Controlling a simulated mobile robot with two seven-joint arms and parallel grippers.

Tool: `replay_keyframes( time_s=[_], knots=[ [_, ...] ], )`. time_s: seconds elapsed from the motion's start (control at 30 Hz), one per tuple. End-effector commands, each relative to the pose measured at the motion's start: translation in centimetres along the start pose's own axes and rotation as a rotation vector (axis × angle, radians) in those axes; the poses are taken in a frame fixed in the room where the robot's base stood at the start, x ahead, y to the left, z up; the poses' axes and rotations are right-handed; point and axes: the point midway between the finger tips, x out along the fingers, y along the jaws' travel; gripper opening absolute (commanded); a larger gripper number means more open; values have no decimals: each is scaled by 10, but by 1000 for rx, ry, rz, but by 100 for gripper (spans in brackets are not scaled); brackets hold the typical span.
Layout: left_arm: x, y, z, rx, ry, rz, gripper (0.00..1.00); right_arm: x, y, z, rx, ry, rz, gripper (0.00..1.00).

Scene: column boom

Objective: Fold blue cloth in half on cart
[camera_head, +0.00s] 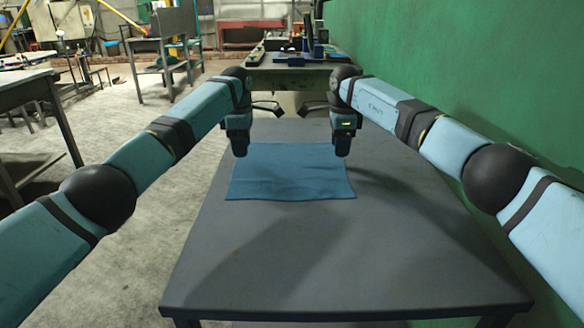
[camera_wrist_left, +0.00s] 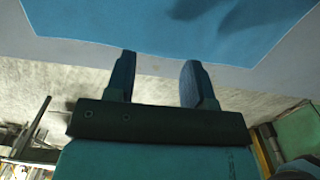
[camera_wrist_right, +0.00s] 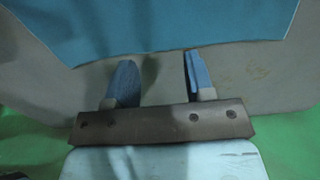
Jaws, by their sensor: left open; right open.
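The blue cloth (camera_head: 290,178) lies flat and spread out on the grey cart top (camera_head: 300,255), toward its far half. My left gripper (camera_head: 240,152) is at the cloth's far left corner, pointing down. In the left wrist view its fingers (camera_wrist_left: 160,80) are apart and empty, with the cloth (camera_wrist_left: 200,25) just beyond the tips. My right gripper (camera_head: 342,150) is at the far right corner, also pointing down. In the right wrist view its fingers (camera_wrist_right: 158,80) are apart and empty, close to the cloth's edge (camera_wrist_right: 160,30). Whether any fingertip touches the cloth cannot be told.
A green wall (camera_head: 450,60) runs along the right side of the cart. A workbench (camera_head: 290,68) with several items stands behind it. Another table (camera_head: 25,85) is at the left, across open concrete floor (camera_head: 130,230). The near part of the cart top is clear.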

Motion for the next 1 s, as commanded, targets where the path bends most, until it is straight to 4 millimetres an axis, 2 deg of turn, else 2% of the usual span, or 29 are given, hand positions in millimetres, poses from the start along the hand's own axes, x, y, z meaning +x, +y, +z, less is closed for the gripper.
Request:
replay_keyframes(
  time_s=[0.1,0.3,0.8,1.0],
  knots=[
    [18,0,0,1,0,-1,49,19,1,0,0,-1,3,49],
    [36,0,0,2,0,1,49,37,0,1,0,-3,0,49],
    [46,0,0,2,-1,2,49,46,0,1,0,-3,0,49],
    [44,0,0,2,-1,2,26,44,0,1,0,-3,0,26]
  ],
)
